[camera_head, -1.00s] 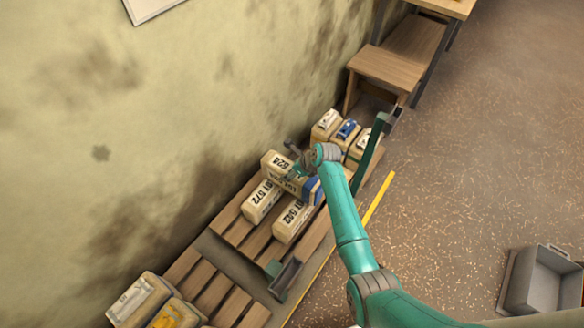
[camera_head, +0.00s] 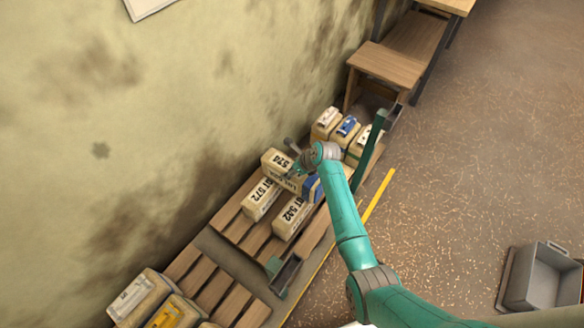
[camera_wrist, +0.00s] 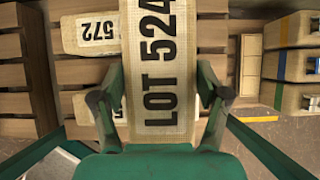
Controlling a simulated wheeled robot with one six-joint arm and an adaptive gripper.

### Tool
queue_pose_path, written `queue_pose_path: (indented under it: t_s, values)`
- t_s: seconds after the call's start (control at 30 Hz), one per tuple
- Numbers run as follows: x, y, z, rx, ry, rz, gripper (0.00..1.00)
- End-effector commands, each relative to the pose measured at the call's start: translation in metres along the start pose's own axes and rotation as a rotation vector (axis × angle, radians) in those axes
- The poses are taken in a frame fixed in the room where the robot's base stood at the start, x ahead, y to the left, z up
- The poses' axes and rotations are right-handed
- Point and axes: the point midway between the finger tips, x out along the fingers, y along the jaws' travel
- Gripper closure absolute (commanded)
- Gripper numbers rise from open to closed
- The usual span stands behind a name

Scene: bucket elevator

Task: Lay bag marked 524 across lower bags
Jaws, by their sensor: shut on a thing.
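The bag marked 524 (camera_head: 284,171) is a tan sack with black print, and "LOT 524" reads on it in the wrist view (camera_wrist: 158,60). My gripper (camera_wrist: 158,100) is shut on it, one finger at each long side; it also shows in the head view (camera_head: 298,166). The bag lies across the far ends of two lower bags, the bag marked 572 (camera_head: 262,199) and the bag marked 502 or similar (camera_head: 292,217). Whether it rests on them or hangs just above, I cannot tell. The lower bags sit side by side on a wooden pallet (camera_head: 232,224).
Several strapped bags (camera_head: 347,130) stand behind on the right. More bags (camera_head: 142,296) sit on a nearer pallet at lower left. The stained wall (camera_head: 110,130) runs close along the left. A grey bin (camera_head: 548,278) stands on open floor at right.

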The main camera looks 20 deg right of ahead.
Motion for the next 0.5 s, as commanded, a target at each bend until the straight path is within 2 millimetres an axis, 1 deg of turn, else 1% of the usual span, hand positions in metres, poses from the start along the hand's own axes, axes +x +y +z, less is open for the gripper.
queue_pose_path:
  t_s: [0.03, 0.5]
  values:
    - [-0.0012, -0.0017, 0.0033, -0.002, -0.006, -0.003, 0.95]
    - [0.0039, -0.0017, 0.0000, -0.002, -0.006, -0.004, 0.95]
